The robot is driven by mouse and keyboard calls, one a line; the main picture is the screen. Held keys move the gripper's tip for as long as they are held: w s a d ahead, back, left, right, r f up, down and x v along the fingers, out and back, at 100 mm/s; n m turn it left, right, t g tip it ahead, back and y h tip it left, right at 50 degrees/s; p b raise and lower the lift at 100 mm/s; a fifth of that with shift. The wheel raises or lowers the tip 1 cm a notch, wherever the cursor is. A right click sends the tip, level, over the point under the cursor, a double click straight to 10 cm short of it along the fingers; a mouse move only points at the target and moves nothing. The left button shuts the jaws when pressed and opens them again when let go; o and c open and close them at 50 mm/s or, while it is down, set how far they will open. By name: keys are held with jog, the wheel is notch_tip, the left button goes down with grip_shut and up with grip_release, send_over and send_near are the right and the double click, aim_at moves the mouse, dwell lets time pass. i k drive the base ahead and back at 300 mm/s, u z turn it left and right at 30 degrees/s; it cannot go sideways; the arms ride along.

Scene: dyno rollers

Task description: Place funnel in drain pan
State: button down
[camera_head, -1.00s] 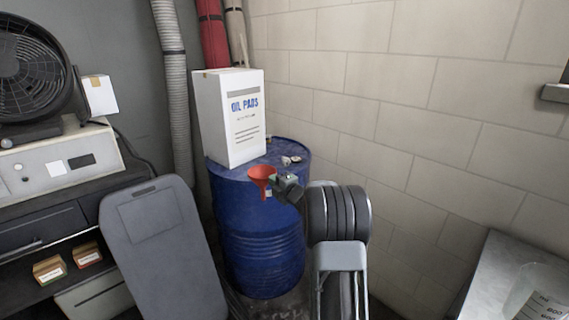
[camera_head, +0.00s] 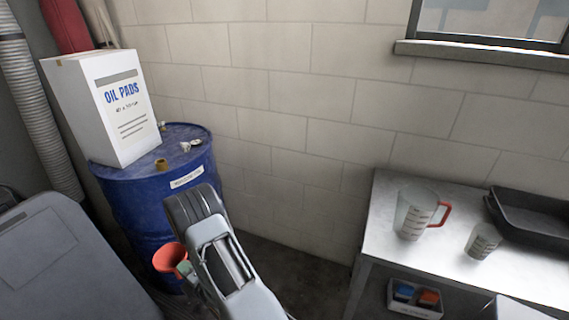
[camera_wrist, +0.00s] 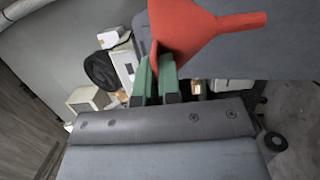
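The red funnel (camera_head: 167,257) is held in my gripper (camera_head: 184,270), left of my arm and in front of the blue drum. In the wrist view the funnel (camera_wrist: 185,35) sits at the tips of my green-padded gripper fingers (camera_wrist: 157,80), which are shut on it. A black, shallow, open pan (camera_head: 540,218), which looks like the drain pan, lies on the metal table at the right edge, partly cut off by the frame. My gripper and the funnel are well to the left of the pan.
The metal table (camera_head: 385,215) also bears a large measuring jug with a red handle (camera_head: 415,213) and a smaller cup (camera_head: 483,241), both left of the pan. A small bin (camera_head: 415,298) sits below. The blue drum (camera_head: 135,205) carries an oil pads box (camera_head: 105,110).

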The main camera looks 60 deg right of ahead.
aim_at(543, 229)
jog(key=z, duration=0.65)
jog(key=k, duration=1.3)
jog(key=z, duration=1.8)
